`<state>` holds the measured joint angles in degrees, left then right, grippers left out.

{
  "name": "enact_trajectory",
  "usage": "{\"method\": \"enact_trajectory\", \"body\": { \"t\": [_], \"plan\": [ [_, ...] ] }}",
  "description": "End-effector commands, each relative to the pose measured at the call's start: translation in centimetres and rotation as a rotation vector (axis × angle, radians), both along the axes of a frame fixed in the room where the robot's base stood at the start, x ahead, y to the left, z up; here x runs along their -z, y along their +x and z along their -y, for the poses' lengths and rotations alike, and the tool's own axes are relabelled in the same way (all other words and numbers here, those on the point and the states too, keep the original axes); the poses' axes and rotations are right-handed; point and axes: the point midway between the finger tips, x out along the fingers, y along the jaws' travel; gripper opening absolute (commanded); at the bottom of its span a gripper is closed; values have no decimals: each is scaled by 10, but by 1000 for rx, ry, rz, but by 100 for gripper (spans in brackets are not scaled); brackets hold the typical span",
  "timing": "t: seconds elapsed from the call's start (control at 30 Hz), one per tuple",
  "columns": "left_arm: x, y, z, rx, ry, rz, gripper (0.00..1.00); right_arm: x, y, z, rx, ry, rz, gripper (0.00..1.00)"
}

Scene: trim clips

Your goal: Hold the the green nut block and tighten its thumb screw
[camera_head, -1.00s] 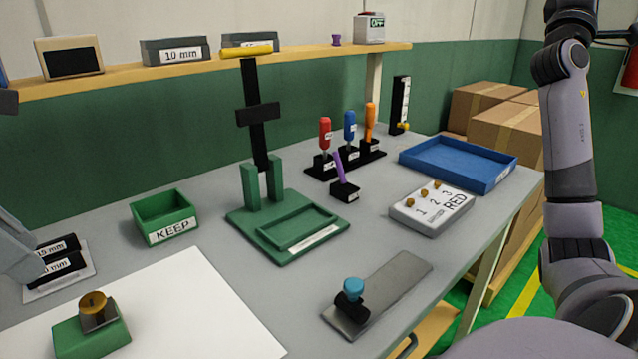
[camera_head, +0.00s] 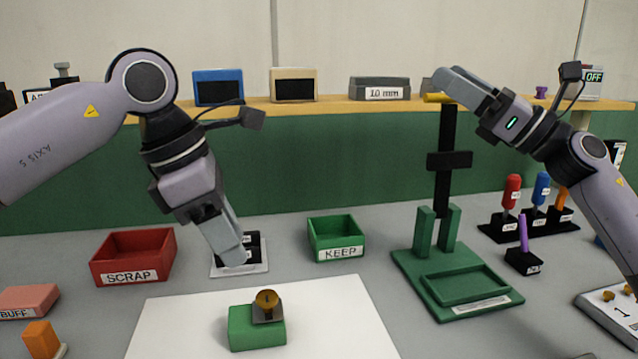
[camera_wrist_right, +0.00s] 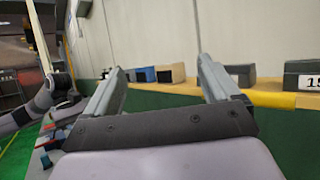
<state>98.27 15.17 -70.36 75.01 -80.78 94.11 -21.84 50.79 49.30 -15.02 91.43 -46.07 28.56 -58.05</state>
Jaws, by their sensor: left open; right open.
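The green nut block (camera_head: 257,333) sits on the white sheet (camera_head: 180,325) at the front middle in the head view. On it stands a grey metal piece with a round brass thumb screw (camera_head: 267,299) on top. My left gripper (camera_head: 236,254) is open and empty, pointing down, above and a little left of the block, apart from it. My right gripper (camera_head: 442,82) is raised at the right, near the shelf and the top of the green press stand, well away from the block. In the right wrist view its jaws (camera_wrist_right: 160,85) are open with nothing between them.
A red SCRAP bin (camera_head: 133,257) and a green KEEP bin (camera_head: 337,239) stand behind the sheet. A green press stand (camera_head: 455,290) with a black column stands right. A pink BUFF block (camera_head: 28,302) and an orange piece (camera_head: 42,340) lie left. The sheet around the block is clear.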

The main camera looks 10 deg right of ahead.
Motion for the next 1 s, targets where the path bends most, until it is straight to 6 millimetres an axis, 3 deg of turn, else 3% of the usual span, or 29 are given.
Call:
{"method": "enact_trajectory", "body": {
  "t": [0.03,0.2,0.4,0.5,0.7,0.83,1.0],
  "plan": [
    [0,0,0,0,0,0,43,16,4,-25,-53,-51,-26,89],
    [0,0,0,0,0,0,43,77,6,-103,-236,-238,-115,89],
    [0,0,0,0,0,0,43,157,-13,-181,-452,-467,-210,89],
    [0,0,0,0,0,0,43,198,-26,-210,-545,-575,-256,89],
    [0,0,0,0,0,0,43,264,-51,-244,-674,-743,-324,89],
    [0,0,0,0,0,0,43,287,-61,-253,-715,-800,-347,89],
    [0,0,0,0,0,0,43,299,-65,-264,-732,-821,-356,89]
  ]
}}
